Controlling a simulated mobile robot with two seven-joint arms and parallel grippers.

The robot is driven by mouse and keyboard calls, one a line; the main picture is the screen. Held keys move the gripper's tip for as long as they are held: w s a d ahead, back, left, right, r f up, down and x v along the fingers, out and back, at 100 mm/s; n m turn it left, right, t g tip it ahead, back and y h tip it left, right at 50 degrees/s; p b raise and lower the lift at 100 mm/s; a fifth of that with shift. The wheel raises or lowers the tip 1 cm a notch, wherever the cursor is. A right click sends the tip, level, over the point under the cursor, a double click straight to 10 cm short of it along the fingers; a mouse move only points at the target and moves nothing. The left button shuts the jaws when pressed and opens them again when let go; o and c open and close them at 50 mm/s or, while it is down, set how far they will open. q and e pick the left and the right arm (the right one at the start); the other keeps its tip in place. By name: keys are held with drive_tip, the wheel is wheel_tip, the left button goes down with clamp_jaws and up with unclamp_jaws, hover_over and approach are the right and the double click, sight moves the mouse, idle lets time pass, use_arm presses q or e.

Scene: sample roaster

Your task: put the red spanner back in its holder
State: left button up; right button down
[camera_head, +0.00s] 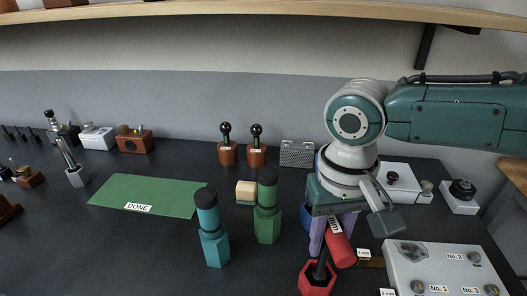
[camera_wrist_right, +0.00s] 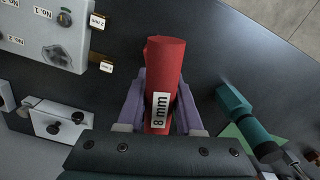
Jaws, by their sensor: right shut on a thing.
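The red spanner (camera_wrist_right: 164,72) has a thick red handle with an "8 mm" label. My right gripper (camera_head: 332,232) is shut on this handle, and its purple fingers lie on either side of it. In the head view the red handle (camera_head: 341,249) leans, its lower end toward the camera. The red six-sided holder (camera_head: 317,289) stands just below and left of the handle, near the front edge of the picture. A dark shaft shows between the gripper and the holder; I cannot tell whether it enters the holder. The holder does not show in the wrist view. My left gripper is out of view.
A teal spanner (camera_head: 209,222) and a green spanner (camera_head: 267,200) stand upright in matching holders to the left. A grey panel (camera_head: 440,264) with numbered knobs lies to the right. The green DONE mat (camera_head: 150,190) is empty. Several small devices line the back.

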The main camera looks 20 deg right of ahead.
sight(333, 223)
drive_tip(key=shift+f, duration=0.15)
drive_tip(key=shift+f+b, duration=0.45)
drive_tip(key=shift+f, duration=0.2)
drive_tip(key=shift+f+b, duration=0.45)
drive_tip(key=shift+f, duration=0.25)
drive_tip(key=shift+c, duration=2.4)
unclamp_jaws()
wheel_tip(333, 223, up, 10)
drive_tip(key=shift+p, duration=0.8)
